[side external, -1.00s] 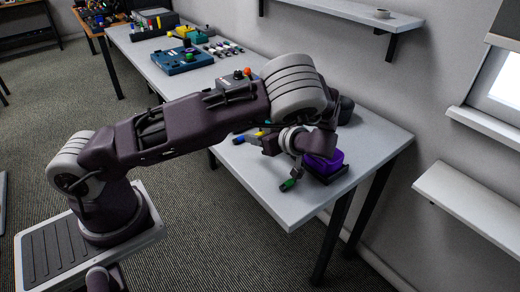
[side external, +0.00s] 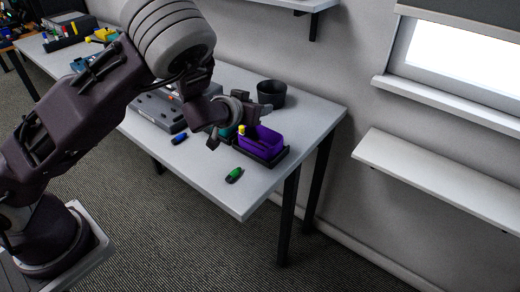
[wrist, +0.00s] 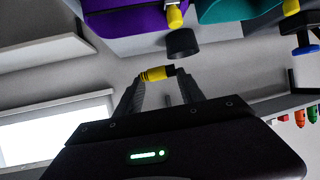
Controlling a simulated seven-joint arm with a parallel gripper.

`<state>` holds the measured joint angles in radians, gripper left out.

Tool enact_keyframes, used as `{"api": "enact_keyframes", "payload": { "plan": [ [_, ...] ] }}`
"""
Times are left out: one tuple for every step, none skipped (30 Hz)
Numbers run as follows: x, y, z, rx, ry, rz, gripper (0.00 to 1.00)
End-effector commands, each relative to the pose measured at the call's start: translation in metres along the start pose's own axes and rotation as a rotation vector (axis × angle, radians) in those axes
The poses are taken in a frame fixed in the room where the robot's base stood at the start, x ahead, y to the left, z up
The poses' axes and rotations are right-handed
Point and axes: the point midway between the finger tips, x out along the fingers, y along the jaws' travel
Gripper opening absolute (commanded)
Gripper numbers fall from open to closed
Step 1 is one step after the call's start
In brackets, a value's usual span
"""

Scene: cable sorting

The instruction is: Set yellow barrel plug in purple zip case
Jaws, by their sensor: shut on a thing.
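The yellow barrel plug (wrist: 155,74) with a dark tip lies across my gripper (wrist: 160,88) in the wrist view, held between the two fingertips. The purple zip case (side external: 264,140) sits in a dark tray near the table's right end. Part of it shows at the top of the wrist view (wrist: 125,18), with another yellow piece at its edge. My gripper (side external: 230,134) is at the case's left side in the side view, where a small yellow piece shows at the case's left end; I cannot tell there whether it is the held plug.
A teal case (wrist: 235,10) stands beside the purple one. A green connector (side external: 234,175) and a blue connector (side external: 179,138) lie on the table (side external: 225,202). A black cup (side external: 271,92) stands behind the cases. The front right corner is mostly clear.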

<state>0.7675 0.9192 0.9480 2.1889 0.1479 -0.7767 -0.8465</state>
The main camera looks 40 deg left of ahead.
Motion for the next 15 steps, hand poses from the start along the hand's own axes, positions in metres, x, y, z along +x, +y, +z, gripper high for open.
{"api": "enact_keyframes", "payload": {
  "plan": [
    [-0.006,0.006,-0.010,0.018,0.002,0.064,0.00],
    [-0.010,0.012,-0.015,0.040,0.004,0.105,0.00],
    [-0.016,0.019,-0.019,0.066,0.003,0.151,0.00],
    [-0.020,0.024,-0.022,0.082,0.004,0.179,0.00],
    [-0.023,0.027,-0.024,0.095,0.002,0.202,0.00],
    [-0.026,0.031,-0.025,0.109,0.000,0.223,0.00],
    [-0.026,0.033,-0.022,0.117,-0.003,0.234,0.00],
    [-0.025,0.034,-0.018,0.123,-0.005,0.241,0.00],
    [-0.022,0.034,-0.008,0.128,-0.009,0.245,0.00],
    [-0.019,0.034,-0.001,0.130,-0.011,0.246,0.00],
    [-0.016,0.035,0.006,0.131,-0.011,0.247,0.00],
    [-0.012,0.034,0.014,0.130,-0.011,0.246,0.00],
    [-0.009,0.034,0.018,0.129,-0.010,0.246,0.00],
    [-0.008,0.034,0.022,0.129,-0.009,0.246,0.00],
    [-0.005,0.034,0.027,0.129,-0.008,0.246,0.00]
  ]
}}
